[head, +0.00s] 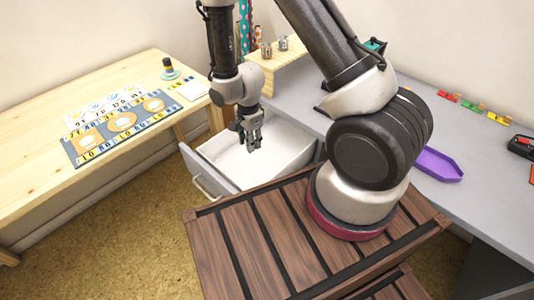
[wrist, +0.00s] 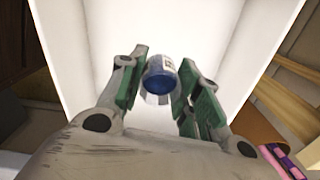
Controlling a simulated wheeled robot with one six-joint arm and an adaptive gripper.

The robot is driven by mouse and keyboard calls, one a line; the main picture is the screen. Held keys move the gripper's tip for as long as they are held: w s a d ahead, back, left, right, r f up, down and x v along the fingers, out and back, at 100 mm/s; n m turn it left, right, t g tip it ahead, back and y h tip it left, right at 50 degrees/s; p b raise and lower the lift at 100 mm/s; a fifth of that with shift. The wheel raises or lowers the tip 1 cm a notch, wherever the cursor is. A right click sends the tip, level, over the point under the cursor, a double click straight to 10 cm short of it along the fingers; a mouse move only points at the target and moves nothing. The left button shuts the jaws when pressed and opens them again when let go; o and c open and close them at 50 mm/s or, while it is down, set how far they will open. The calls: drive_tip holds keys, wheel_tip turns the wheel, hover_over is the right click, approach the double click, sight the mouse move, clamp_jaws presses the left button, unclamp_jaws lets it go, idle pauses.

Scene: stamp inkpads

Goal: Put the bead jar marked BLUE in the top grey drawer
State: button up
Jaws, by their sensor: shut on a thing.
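The bead jar (wrist: 159,80) shows in the wrist view between the green-padded fingers of my gripper (wrist: 160,88). It has a blue end facing the camera and a pale label with dark print too small to read. My gripper is shut on the jar. In the head view my gripper (head: 252,143) points down over the open grey drawer (head: 205,186), and the jar cannot be made out there. The drawer is pulled out from under the grey desk, and its white inside looks empty. The drawer's white floor also fills the middle of the wrist view (wrist: 215,30).
A wooden table (head: 45,175) on the left holds a blue mat (head: 85,153) with round pads and a stamp. The grey desk (head: 480,165) holds a purple tray (head: 438,164), coloured blocks and a wooden rack (head: 265,75). A slatted brown wooden top (head: 250,235) lies in front.

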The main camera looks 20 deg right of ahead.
wheel_tip(320, 180, down, 10)
drive_tip(key=shift+r, duration=0.1)
idle(0.4)
drive_tip(key=o, duration=1.1)
